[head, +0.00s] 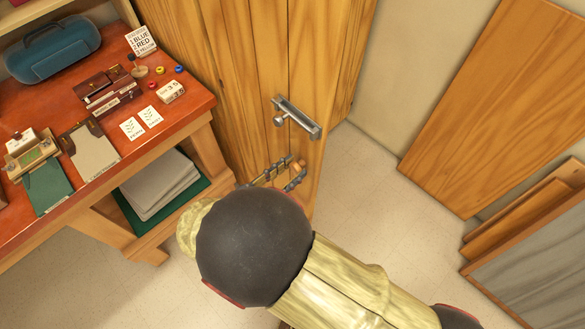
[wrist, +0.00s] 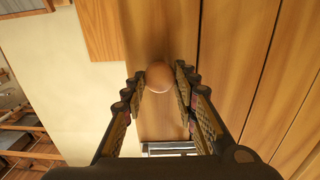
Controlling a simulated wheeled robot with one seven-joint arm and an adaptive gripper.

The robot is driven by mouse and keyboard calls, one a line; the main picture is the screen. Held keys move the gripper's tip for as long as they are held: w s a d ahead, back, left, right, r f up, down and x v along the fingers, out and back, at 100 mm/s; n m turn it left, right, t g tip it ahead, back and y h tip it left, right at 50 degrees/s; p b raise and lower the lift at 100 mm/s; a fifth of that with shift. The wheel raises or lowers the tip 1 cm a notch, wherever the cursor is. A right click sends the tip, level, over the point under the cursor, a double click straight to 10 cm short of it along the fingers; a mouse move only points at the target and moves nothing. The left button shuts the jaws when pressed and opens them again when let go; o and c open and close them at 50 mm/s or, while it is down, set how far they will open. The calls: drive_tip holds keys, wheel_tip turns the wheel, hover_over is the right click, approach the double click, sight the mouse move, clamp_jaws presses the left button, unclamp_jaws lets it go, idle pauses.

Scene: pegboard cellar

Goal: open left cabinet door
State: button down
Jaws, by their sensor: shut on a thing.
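The wooden cabinet (head: 235,50) stands at the upper middle of the head view, with vertical board seams and a metal latch (head: 297,117) on its front. A round wooden knob (wrist: 160,76) sits on the boards in the wrist view, between my fingertips. My gripper (wrist: 160,84) is shut on the knob, with one finger on each side. In the head view my gripper (head: 279,173) is at the cabinet front below the latch, partly hidden by my wrist. Part of the metal latch also shows between the fingers in the wrist view (wrist: 168,148). I cannot tell whether the door is ajar.
A red-topped desk (head: 100,190) with a blue case (head: 52,48), cards and small items stands close on the left. Papers (head: 160,184) lie on its lower shelf. Wooden panels (head: 490,110) lean on the right wall. Floor (head: 390,215) is clear between cabinet and panels.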

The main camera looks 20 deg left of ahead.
drive_tip(key=shift+r, duration=0.1)
drive_tip(key=c, duration=1.5)
unclamp_jaws()
drive_tip(key=shift+o, duration=0.5)
approach(305, 139)
drive_tip(key=x, duration=0.5)
drive_tip(key=shift+w, duration=0.2)
